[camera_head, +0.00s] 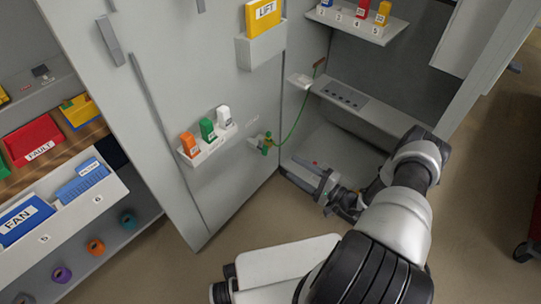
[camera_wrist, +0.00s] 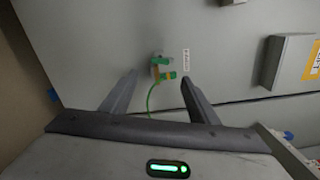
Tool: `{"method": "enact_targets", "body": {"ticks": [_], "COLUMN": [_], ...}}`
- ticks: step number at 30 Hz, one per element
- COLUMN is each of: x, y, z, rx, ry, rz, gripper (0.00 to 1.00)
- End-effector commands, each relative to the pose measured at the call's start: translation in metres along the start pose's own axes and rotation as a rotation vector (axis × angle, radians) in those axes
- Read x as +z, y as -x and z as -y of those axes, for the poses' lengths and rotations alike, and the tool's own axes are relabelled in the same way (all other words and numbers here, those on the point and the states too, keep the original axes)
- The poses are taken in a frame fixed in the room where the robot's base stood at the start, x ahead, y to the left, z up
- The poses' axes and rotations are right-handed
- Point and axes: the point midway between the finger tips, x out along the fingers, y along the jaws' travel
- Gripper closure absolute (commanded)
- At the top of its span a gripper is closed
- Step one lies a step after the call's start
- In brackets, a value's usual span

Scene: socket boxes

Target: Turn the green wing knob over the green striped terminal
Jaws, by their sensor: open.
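The green wing knob (camera_head: 267,143) is on a small grey terminal on the inner face of the open cabinet door, low and near its right edge. In the wrist view the green knob (camera_wrist: 167,75) shows ahead, between the fingertips in the picture, beside a small white label. A green cable (camera_head: 300,112) runs from it up to the cabinet interior. The stripe on the terminal is too small to make out clearly. My gripper (camera_head: 305,172) is open and empty, to the right of and below the knob, apart from it.
The cabinet door (camera_head: 170,60) carries a rack with orange, green and white pieces (camera_head: 207,133) left of the knob, and a LIFT holder (camera_head: 262,45) above. Inside the cabinet is a shelf (camera_head: 345,95). Drawers with boxes stand at left.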

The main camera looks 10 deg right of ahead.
Motion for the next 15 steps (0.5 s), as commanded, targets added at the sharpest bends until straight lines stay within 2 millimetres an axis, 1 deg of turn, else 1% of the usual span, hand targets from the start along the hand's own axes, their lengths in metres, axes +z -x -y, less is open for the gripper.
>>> {"method": "enact_targets", "body": {"ticks": [1, 9, 12, 15], "x": [0.000, 0.000, 0.001, 0.000], "y": [-0.013, -0.071, -0.089, -0.103], "z": [-0.002, -0.002, -0.002, -0.001], "rx": [0.000, 0.001, 0.002, 0.002], "ry": [0.001, 0.001, 0.000, 0.001], "rz": [0.004, 0.004, 0.004, 0.003], "gripper": [0.45, 0.45, 0.45, 0.45]}}
